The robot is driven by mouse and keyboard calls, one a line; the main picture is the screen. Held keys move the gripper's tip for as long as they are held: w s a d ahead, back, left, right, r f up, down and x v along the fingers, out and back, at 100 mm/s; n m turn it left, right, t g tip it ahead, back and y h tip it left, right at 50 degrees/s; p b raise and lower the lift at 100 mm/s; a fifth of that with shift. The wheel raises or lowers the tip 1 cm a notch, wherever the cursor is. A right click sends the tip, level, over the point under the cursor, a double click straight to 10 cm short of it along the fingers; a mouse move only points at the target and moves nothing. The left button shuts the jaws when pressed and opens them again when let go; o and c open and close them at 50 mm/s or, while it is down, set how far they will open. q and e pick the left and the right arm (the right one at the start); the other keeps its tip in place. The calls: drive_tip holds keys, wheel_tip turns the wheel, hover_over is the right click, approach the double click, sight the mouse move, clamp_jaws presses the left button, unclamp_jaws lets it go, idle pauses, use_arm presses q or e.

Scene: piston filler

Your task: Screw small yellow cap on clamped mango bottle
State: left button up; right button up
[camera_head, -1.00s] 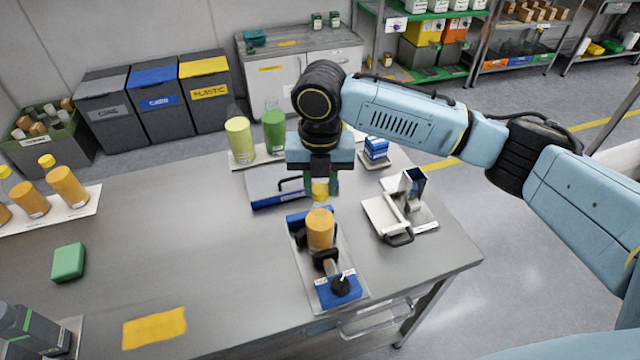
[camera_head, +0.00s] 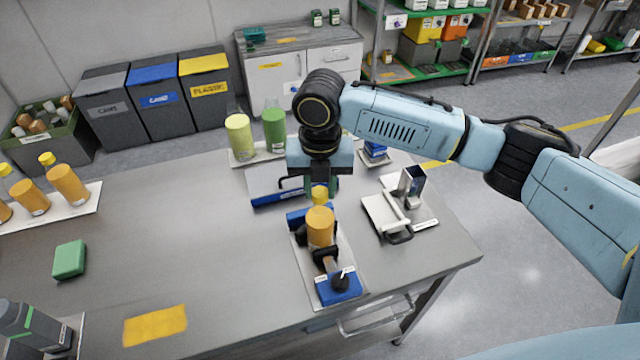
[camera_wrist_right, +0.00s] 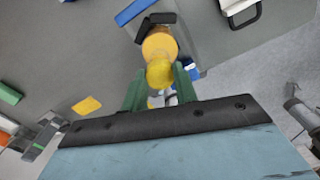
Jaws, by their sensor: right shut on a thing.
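The orange mango bottle (camera_head: 320,228) stands upright in a clamp with black jaws and a blue base (camera_head: 338,287), near the right end of the table. My right gripper (camera_head: 321,188) points down over the bottle and is shut on the small yellow cap (camera_head: 320,196). The cap is at the bottle's top; whether it touches the neck is hidden. In the right wrist view the cap (camera_wrist_right: 160,73) sits between the green fingertips and overlaps the bottle (camera_wrist_right: 160,43). My left gripper is not in view.
A white fixture with a handle and a metal block (camera_head: 410,185) stands right of the clamp. A blue-edged tray (camera_head: 265,198) lies behind it. More orange bottles (camera_head: 68,185) stand at the left.

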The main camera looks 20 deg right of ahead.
drive_tip(key=shift+p, duration=0.9)
idle(0.6)
drive_tip(key=shift+f+p, duration=0.5)
drive_tip(key=shift+f, duration=0.55)
idle(1.9)
drive_tip(key=shift+r+m+p, duration=0.1)
drive_tip(key=shift+m+p, duration=1.6)
drive_tip(key=shift+p, duration=0.25)
drive_tip(key=shift+m+p, duration=1.8)
drive_tip(key=shift+m, duration=0.4)
